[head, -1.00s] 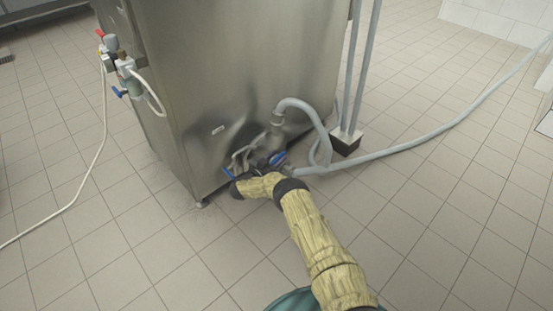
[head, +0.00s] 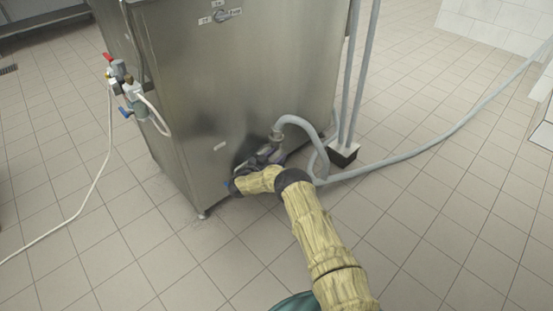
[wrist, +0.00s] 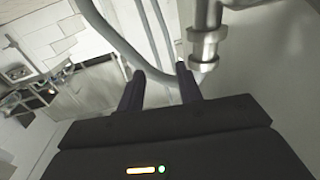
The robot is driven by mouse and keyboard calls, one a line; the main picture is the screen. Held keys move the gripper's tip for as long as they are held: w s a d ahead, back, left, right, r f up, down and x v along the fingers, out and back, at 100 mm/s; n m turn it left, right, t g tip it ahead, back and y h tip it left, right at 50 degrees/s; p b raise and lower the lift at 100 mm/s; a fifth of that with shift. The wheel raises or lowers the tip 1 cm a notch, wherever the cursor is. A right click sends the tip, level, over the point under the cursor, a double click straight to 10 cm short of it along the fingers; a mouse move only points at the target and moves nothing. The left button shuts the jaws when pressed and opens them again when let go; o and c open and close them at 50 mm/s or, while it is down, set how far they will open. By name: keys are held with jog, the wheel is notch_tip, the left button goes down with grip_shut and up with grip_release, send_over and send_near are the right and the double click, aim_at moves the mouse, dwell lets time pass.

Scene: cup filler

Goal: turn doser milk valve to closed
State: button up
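The steel cabinet (head: 255,85) has a metal outlet fitting and grey hose (head: 299,120) low on its front. My gripper (head: 266,155) is right at this outlet, close to the cabinet wall. In the wrist view my gripper (wrist: 160,84) has its two dark fingers apart, with nothing clearly held between them. A metal pipe fitting (wrist: 204,45) stands just right of the right finger, and the grey hose (wrist: 112,42) passes beyond the fingertips. I cannot make out the milk valve's handle. A small blue part shows beside my wrist in the head view; I cannot tell what it belongs to.
Small valves with red and blue handles (head: 123,87) and a white hose (head: 93,178) are on the cabinet's left side. A knob (head: 228,14) is high on its front. Grey pipes (head: 360,80) stand to the right. The tiled floor in front is mostly clear.

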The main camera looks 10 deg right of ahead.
jog(key=shift+r, duration=0.15)
jog(key=shift+c, duration=0.3)
